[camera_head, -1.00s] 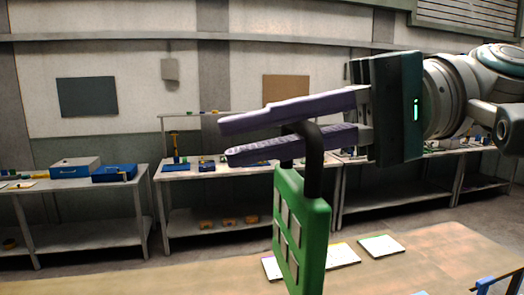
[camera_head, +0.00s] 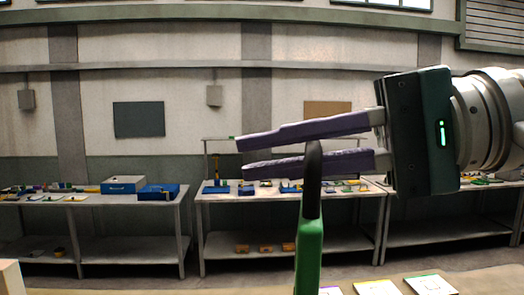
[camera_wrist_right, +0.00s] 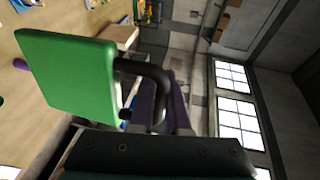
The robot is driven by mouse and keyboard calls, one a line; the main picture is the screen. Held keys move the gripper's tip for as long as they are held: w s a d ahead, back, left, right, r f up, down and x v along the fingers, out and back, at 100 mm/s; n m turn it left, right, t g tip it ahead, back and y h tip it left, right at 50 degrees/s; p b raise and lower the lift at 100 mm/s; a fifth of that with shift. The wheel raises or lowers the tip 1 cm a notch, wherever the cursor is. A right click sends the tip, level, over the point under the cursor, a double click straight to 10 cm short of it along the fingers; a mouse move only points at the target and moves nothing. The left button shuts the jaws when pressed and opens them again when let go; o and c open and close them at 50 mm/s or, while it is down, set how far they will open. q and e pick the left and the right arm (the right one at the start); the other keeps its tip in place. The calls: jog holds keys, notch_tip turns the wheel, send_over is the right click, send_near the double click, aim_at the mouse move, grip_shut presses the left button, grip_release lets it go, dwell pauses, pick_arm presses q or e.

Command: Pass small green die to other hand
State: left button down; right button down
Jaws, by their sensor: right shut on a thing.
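The small green die (camera_head: 309,245) is a flat green plate with a black handle (camera_head: 312,185). In the head view it hangs upright and nearly edge-on below my right gripper (camera_head: 243,158). That gripper's two purple fingers are shut on the handle, well back from their tips. In the right wrist view, the green plate (camera_wrist_right: 70,75) shows its broad plain face and the black bent handle (camera_wrist_right: 155,85) runs to the purple fingers. The die's lower end is cut off in the head view. My left gripper is not in view.
Below lies a wooden tabletop with white cards (camera_head: 378,287) near the lower edge. Grey benches (camera_head: 290,197) with boxes and small parts stand against the back wall, including a blue box (camera_head: 158,192). The air left of my right gripper is free.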

jog(key=shift+m+t+h, duration=0.3)
jog(key=shift+m+t, duration=0.3)
jog(key=shift+t, duration=0.2)
jog(key=shift+w, duration=0.15)
